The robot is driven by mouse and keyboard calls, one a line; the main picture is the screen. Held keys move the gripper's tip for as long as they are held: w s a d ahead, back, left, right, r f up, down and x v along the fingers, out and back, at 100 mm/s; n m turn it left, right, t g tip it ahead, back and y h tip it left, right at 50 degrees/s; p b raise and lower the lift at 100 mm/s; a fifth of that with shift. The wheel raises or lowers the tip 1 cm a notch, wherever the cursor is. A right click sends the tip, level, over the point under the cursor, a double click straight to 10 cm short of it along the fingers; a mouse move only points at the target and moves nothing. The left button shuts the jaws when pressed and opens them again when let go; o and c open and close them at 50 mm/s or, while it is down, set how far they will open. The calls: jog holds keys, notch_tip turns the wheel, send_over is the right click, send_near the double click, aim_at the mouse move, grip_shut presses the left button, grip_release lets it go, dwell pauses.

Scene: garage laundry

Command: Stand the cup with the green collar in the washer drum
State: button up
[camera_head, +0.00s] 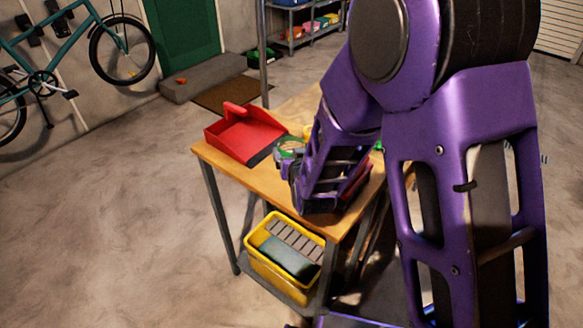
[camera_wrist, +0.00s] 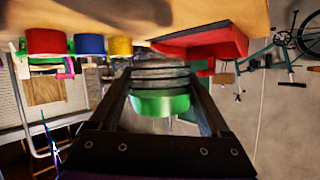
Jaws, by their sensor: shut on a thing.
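My gripper (camera_wrist: 162,108) is shut on a grey ribbed cup (camera_wrist: 160,72) with a bright green collar (camera_wrist: 160,103). The cup sits between the two dark fingers in the wrist view, which looks upside down. In the head view my gripper (camera_head: 291,163) is over the wooden table (camera_head: 222,161), beside the red dustpan. A bit of green (camera_head: 291,146) shows there, partly hidden by my gripper and arm. I cannot tell whether the cup touches the table. I do not see a washer drum in either view.
A red dustpan (camera_head: 240,133) lies at the table's left end. Red (camera_wrist: 47,41), blue (camera_wrist: 90,44) and yellow (camera_wrist: 121,46) cups stand on the table. A yellow bin (camera_head: 257,264) is on the shelf below. The floor at left is clear; my arm hides much at right.

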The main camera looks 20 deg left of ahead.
jog(key=shift+f+b, duration=0.3)
jog(key=shift+f, duration=2.15)
jog(key=shift+f+b, duration=0.25)
jog(key=shift+b, duration=0.05)
jog(key=o, duration=1.2)
jog(key=shift+r, duration=0.1)
jog(key=shift+c, duration=0.2)
jog(key=shift+r, duration=0.1)
jog(key=shift+r+p, duration=0.2)
jog(key=shift+p, duration=0.25)
jog(key=p+v, duration=0.1)
jog(key=v, duration=0.8)
jog(key=shift+s+d+r, duration=0.1)
jog(key=shift+s+r, duration=0.05)
jog(key=shift+r, duration=0.05)
jog(key=p, duration=0.2)
jog(key=shift+s+p, duration=0.1)
jog(key=shift+p, duration=0.2)
